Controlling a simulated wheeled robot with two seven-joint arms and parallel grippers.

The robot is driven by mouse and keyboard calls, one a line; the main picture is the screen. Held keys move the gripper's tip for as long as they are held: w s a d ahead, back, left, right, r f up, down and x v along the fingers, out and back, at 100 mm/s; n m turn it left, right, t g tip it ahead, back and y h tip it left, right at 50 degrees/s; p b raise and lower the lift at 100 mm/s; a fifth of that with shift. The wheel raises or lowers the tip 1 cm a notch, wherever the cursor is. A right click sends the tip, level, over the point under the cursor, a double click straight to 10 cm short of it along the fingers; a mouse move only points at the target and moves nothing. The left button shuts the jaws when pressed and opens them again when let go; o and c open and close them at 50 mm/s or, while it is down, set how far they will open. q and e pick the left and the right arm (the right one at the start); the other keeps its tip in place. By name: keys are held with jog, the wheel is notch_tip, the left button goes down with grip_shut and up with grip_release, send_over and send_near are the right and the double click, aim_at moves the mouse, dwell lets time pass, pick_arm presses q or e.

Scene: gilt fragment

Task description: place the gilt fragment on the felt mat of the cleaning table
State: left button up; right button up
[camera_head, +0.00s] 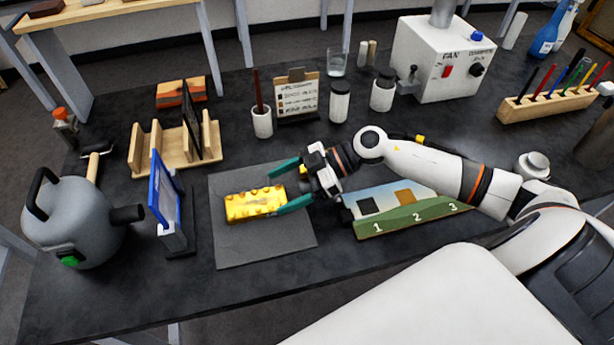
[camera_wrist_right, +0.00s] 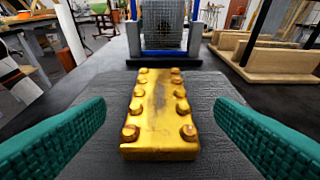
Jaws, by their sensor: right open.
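The gilt fragment (camera_head: 254,204) is a yellow-gold bar with rounded studs along its edges. It lies flat on the grey felt mat (camera_head: 270,247) on the dark cleaning table (camera_head: 120,315). My right gripper (camera_head: 282,188) is open, with its teal fingers at the right end of the fragment. In the right wrist view the fragment (camera_wrist_right: 160,110) lies between the open fingers, with a gap on each side, and the mat (camera_wrist_right: 90,150) shows under it. My left gripper is not in view.
A blue-framed stand (camera_head: 170,205) and a grey canister (camera_head: 75,220) stand left of the mat. A wooden rack (camera_head: 150,155) is behind it. A numbered green board (camera_head: 415,215) lies right of the mat, under my right arm. Jars and a white box (camera_head: 435,70) stand farther back.

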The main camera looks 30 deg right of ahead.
jog(key=v, duration=0.5)
jog(key=shift+s+d+b, duration=0.15)
jog(key=shift+d+b, duration=0.2)
jog(key=shift+d, duration=0.05)
jog(key=shift+d+r, duration=0.3)
